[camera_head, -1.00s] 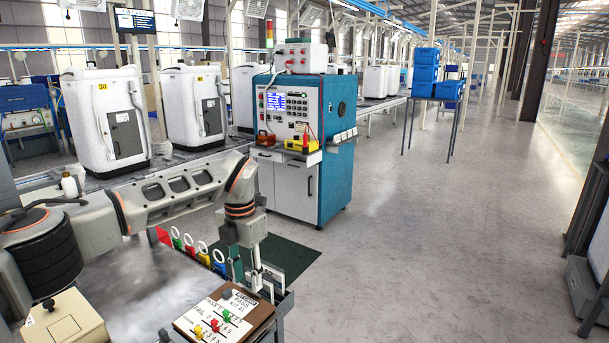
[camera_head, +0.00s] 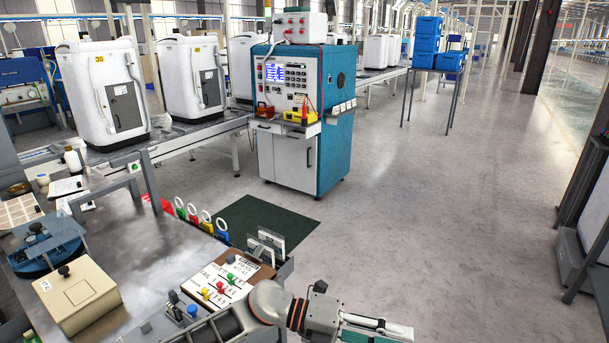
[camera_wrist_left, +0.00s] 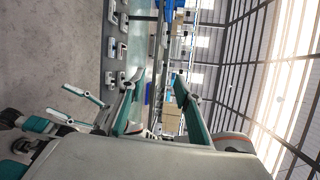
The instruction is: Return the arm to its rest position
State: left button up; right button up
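My left arm comes in low at the bottom of the head view and reaches right. Its gripper (camera_head: 400,331) lies past the right side of the worktable, partly cut off by the lower edge. In the left wrist view its two teal fingers (camera_wrist_left: 159,77) stand apart with nothing between them. A second gripper (camera_wrist_left: 58,99), apparently my right one, shows at the left of that view, with its fingers apart and empty. It does not show in the head view.
The worktable (camera_head: 150,250) carries a brown board (camera_head: 262,273) with coloured pegs, a beige box (camera_head: 75,297) and a blue round fixture (camera_head: 45,262). Coloured ring-handled tags (camera_head: 205,220) line its far edge. A teal test cabinet (camera_head: 335,130) stands behind.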

pick_arm(q)
jog(key=w+a+r+n+t+h, duration=0.2)
jog(key=a+r+n+t+h, duration=0.15)
jog(key=n+t, duration=0.75)
jog(key=w+a+f+n+t+y+p, duration=0.2)
jog(key=a+f+n+t+y, duration=0.65)
jog(key=a+n, duration=0.5)
jog(key=s+a+f+n+g+y, duration=0.5)
jog(key=s+a+f+n+y, duration=0.3)
jog(key=s+a+f, duration=0.9)
jog(key=a+f+n, duration=0.2)
jog(key=n, duration=0.1)
jog(key=shift+a+y+p, duration=0.3)
jog(key=shift+a, duration=0.1)
pick_arm(e)
jog(key=shift+s+a+r, duration=0.15)
jog(key=shift+a+r, duration=0.1)
jog(key=shift+r, duration=0.55)
pick_arm(q)
jog(key=shift+s, duration=0.1)
pick_arm(e)
jog(key=shift+r, duration=0.25)
pick_arm(q)
jog(key=shift+c, duration=0.3)
pick_arm(e)
jog(key=shift+f, duration=0.1)
jog(key=shift+c, duration=0.5)
